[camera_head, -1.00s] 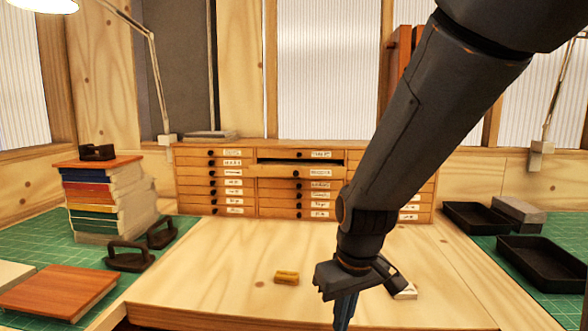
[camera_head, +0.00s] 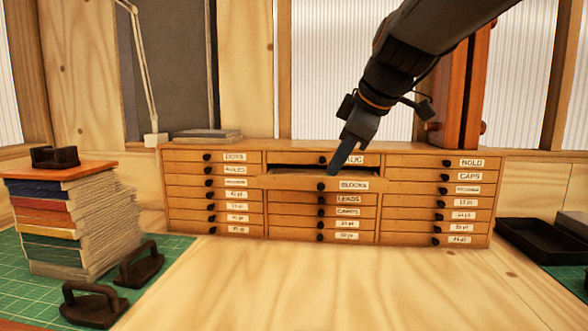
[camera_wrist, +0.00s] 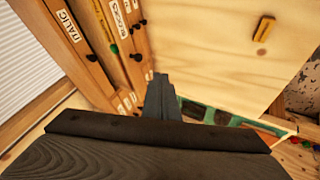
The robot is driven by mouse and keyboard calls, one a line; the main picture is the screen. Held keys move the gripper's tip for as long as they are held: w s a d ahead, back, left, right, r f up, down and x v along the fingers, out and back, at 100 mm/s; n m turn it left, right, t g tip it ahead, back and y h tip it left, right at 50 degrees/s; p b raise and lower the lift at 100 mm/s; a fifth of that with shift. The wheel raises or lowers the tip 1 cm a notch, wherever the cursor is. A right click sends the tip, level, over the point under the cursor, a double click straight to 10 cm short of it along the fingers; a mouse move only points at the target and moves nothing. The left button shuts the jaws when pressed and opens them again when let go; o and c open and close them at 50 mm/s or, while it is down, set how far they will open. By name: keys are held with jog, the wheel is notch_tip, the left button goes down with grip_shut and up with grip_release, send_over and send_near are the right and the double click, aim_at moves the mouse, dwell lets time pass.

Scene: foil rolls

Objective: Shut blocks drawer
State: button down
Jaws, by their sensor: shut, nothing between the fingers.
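The blocks drawer (camera_head: 290,183) is in the middle column of the wooden cabinet, second from the top, with a dark round knob and a "BLOCKS" label. It stands out from the cabinet, with a dark gap above its front. My gripper (camera_head: 333,172) is shut and empty, its fingers pointing down at the top edge of the drawer front, right of the knob. I cannot tell whether they touch it. In the wrist view my shut fingers (camera_wrist: 160,95) are beside the cabinet's labelled drawer fronts and above the desk.
The cabinet (camera_head: 215,150) has other labelled drawers that look shut.

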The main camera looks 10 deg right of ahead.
aim_at(322, 177)
jog(key=w+f+p, duration=0.3)
jog(key=w+f, duration=0.4)
jog(key=w, duration=0.1)
jog(key=shift+w, duration=0.35)
